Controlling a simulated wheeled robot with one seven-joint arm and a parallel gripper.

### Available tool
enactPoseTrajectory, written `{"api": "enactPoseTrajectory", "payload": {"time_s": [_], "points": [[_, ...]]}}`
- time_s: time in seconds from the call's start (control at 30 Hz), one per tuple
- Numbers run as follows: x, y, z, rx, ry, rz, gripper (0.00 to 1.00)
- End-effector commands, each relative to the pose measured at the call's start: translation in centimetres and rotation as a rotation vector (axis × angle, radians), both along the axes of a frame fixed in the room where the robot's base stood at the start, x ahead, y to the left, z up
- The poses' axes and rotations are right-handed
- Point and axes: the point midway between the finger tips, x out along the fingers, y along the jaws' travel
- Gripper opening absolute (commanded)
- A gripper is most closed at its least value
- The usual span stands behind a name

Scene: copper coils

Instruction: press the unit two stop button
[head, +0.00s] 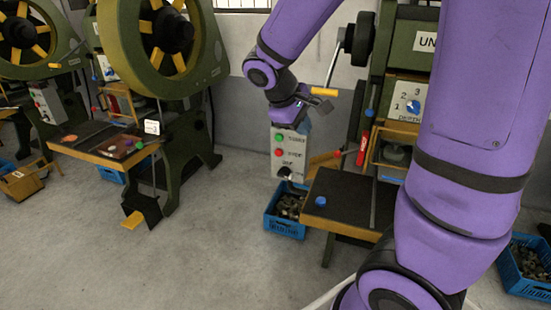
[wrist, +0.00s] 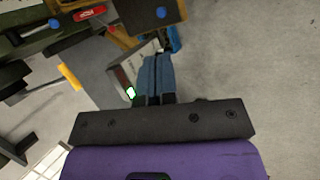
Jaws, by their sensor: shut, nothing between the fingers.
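A grey control box (head: 291,155) stands below my gripper in the head view. Its face has a green button (head: 278,138), a red button (head: 278,152) and a dark knob (head: 284,172) low down. The labels beside them are too small to read surely. My gripper (head: 302,124) is at the top of the box; I cannot tell if it touches. In the wrist view its blue fingers (wrist: 157,58) are shut and empty, beside the grey box (wrist: 125,68). A bright green-edged spot (wrist: 131,93) shows there, left of the fingers. The red button is not clear in the wrist view.
A green press with a sign starting "UN" (head: 425,42) stands behind my arm. A blue crate (head: 284,224) and a dark table (head: 345,198) are below. Another press (head: 160,40) stands left; the floor between is clear.

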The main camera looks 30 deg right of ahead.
Motion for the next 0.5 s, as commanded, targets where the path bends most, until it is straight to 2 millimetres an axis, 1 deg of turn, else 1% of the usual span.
{"api": "enactPoseTrajectory", "payload": {"time_s": [0.03,0.3,0.5], "points": [[1.1,-0.2,-1.2,-0.046,0.041,0.028,0.0],[6.1,-1.5,-6.6,-0.292,0.214,0.197,0.0],[9.6,-1.9,-10.8,-0.483,0.334,0.343,0.0]]}}
